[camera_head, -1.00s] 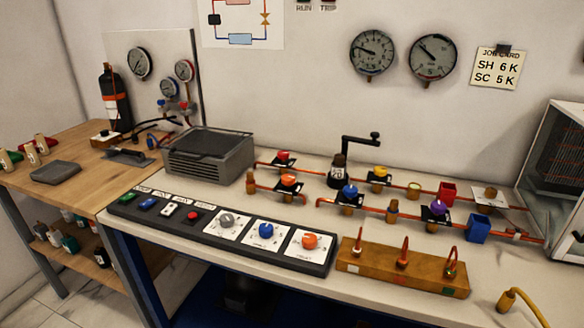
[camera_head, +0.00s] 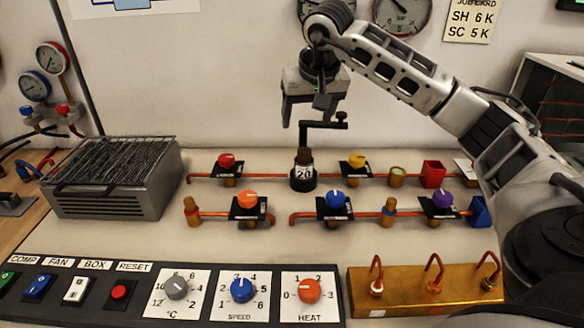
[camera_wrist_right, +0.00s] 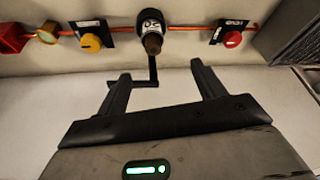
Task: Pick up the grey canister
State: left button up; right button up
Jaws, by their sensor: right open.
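The only canister-like thing on the bench is a dark grey upright cylinder (camera_head: 303,177) with a white label reading 20 and a brownish top. It stands on the pipe line at the middle of the bench. In the right wrist view the cylinder (camera_wrist_right: 152,27) shows beyond the fingertips, between their lines. My right gripper (camera_head: 308,112) hangs above it with fingers down, open and empty. It also shows in the right wrist view (camera_wrist_right: 161,70). The gripper does not touch the cylinder. My left gripper is not in view.
A grey finned box (camera_head: 115,185) stands left.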

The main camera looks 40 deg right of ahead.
aim_at(305, 151)
jog(key=x, duration=0.9)
jog(key=shift+d+f, duration=0.35)
jog(key=shift+d, duration=0.05)
jog(key=shift+d+p+x, duration=0.15)
jog(key=shift+p+x, duration=0.2)
jog(key=shift+x, duration=1.05)
jog(key=shift+d+p+x, duration=0.2)
jog(key=shift+p+x, duration=0.15)
jog(key=shift+x, duration=1.1)
jog(key=shift+s, duration=0.1)
jog(key=c, duration=1.2)
